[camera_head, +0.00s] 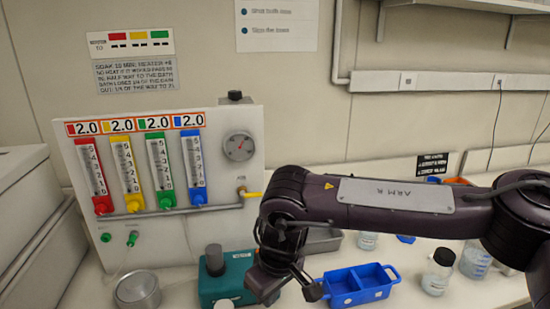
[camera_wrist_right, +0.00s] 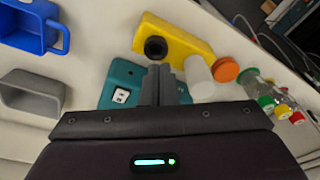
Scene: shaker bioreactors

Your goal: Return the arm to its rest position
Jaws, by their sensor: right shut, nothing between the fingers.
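My right arm (camera_head: 400,198) reaches in from the right across the head view, above the bench. My right gripper (camera_head: 288,293) points down between a teal device (camera_head: 238,271) and a blue divided tray (camera_head: 358,284). In the wrist view the fingers of my right gripper (camera_wrist_right: 163,84) are together with nothing between them. The teal device (camera_wrist_right: 124,78) lies behind the fingers there and is partly hidden by them. My left gripper does not show in either view.
A flowmeter panel (camera_head: 222,150) stands at the back left. A metal dish (camera_head: 137,291) sits in front of it. Bottles (camera_head: 438,272) stand at the right. The wrist view shows a yellow device (camera_wrist_right: 180,40), a grey tray (camera_wrist_right: 32,92) and a blue tray (camera_wrist_right: 30,24).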

